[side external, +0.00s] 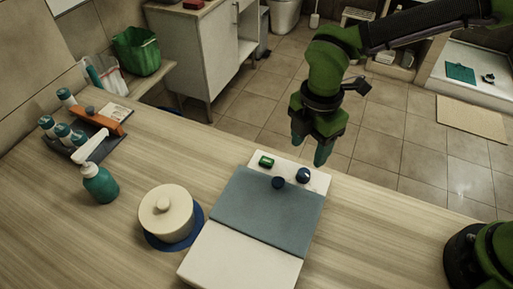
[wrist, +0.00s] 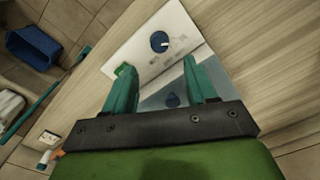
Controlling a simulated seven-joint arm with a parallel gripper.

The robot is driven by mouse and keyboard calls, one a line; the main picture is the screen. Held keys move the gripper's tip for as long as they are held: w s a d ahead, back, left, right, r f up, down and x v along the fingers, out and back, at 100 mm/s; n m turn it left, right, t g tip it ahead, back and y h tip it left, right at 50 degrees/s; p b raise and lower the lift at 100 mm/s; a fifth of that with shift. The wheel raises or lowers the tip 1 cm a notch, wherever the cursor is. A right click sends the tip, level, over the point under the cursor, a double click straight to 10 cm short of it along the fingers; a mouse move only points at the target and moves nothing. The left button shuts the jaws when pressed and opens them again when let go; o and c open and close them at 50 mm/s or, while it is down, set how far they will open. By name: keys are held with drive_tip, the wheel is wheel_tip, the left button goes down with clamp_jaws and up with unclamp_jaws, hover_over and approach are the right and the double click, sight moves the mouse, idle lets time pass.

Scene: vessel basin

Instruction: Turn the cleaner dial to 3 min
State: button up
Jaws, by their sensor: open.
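The cleaner (side external: 240,262) is a white box with a blue-grey lid (side external: 266,213) on the wooden counter. Its dark blue round dial (side external: 303,174) sits on the white panel at the far end. The dial shows in the wrist view (wrist: 159,41) with a white pointer mark; the printed marks beside it are too small to read. A green part (side external: 266,161) is left of the dial, and a dark blue lid knob (side external: 278,183) is nearer. My gripper (side external: 309,150) is open and empty above the panel, apart from the dial. Its teal fingers (wrist: 158,82) point toward the panel.
A round cream pot (side external: 165,214) on a blue mat stands left of the cleaner. A teal pump bottle (side external: 100,184) and a tray of several bottles (side external: 80,150) are farther left. The counter right of the cleaner (side external: 375,235) is clear.

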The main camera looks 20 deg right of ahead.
sight(304, 173)
wheel_tip(304, 173, down, 8)
drive_tip(key=shift+f, duration=0.25)
drive_tip(key=c, duration=1.1)
drive_tip(key=shift+o, duration=0.2)
